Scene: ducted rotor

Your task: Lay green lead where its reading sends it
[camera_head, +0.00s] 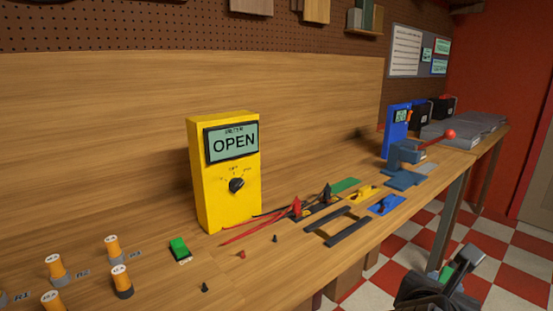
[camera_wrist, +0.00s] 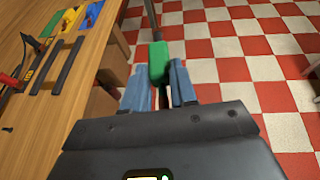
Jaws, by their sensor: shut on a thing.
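My gripper (camera_head: 453,272) is at the lower right, out past the bench's front edge and over the checkered floor. It is shut on the green lead (camera_head: 446,274). In the wrist view the green lead's block-shaped body (camera_wrist: 157,60) sits between the fingertips (camera_wrist: 158,84), with a thin dark piece beyond it. The yellow meter (camera_head: 224,172) stands on the bench and its screen reads OPEN. A green pad (camera_head: 345,185), a yellow piece (camera_head: 361,195) and a blue piece (camera_head: 386,205) lie in a row on the bench.
Red (camera_head: 297,207) and black (camera_head: 327,193) probes lie near two dark strips (camera_head: 348,233). A green rocker switch (camera_head: 179,248) and several orange-topped posts (camera_head: 56,267) are at the left. A blue device with a red-knobbed lever (camera_head: 407,150) stands at the bench's far end.

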